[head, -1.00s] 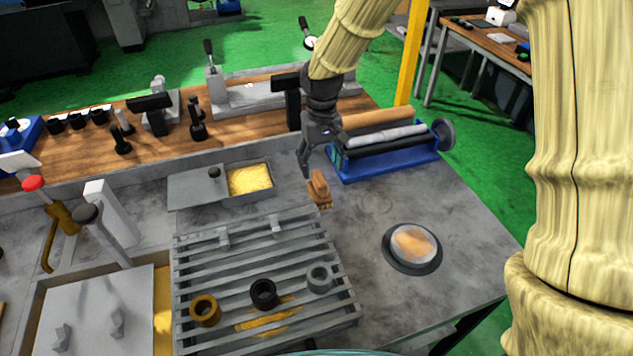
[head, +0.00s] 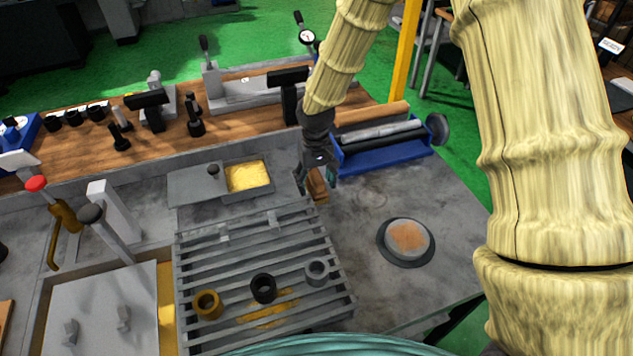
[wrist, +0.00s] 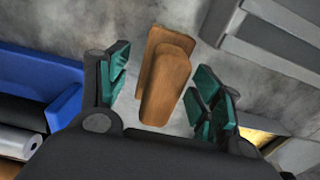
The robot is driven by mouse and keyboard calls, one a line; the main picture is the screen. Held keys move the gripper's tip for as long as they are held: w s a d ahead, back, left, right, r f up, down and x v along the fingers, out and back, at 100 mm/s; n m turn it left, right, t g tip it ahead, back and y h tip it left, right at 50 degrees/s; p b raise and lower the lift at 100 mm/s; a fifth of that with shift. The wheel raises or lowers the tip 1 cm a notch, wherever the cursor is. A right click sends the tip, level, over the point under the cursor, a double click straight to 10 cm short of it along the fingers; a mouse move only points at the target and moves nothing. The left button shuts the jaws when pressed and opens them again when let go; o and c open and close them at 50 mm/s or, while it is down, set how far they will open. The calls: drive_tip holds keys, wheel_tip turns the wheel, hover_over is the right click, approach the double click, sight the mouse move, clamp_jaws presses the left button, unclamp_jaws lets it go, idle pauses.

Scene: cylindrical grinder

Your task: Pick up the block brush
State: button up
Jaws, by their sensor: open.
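The block brush (head: 318,184) is a small brown wooden piece on the grey metal table, beside the far right corner of the slatted rack. In the head view my gripper (head: 317,180) is over it and hides most of it. In the wrist view the brush (wrist: 165,77) shows its wooden top, lying between the two spread teal-padded fingers of my gripper (wrist: 164,90). Clear gaps show on both sides of the brush. My gripper is open and holds nothing. The bristles are hidden.
A blue tray with rollers (head: 385,155) stands close to the right of my gripper. The slatted rack (head: 240,243) bears several rings. A yellow-filled box (head: 250,178) lies to the left. A round dish (head: 407,240) stands at right, with bare table around it.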

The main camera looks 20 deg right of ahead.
drive_tip(key=shift+f, duration=0.65)
drive_tip(key=c, duration=1.3)
drive_tip(key=shift+o, duration=0.2)
drive_tip(key=shift+r, duration=0.1)
drive_tip(key=shift+r+b, duration=1.4)
drive_tip(key=shift+r, duration=3.5)
drive_tip(key=o, duration=0.4)
drive_tip(key=shift+c, duration=0.8)
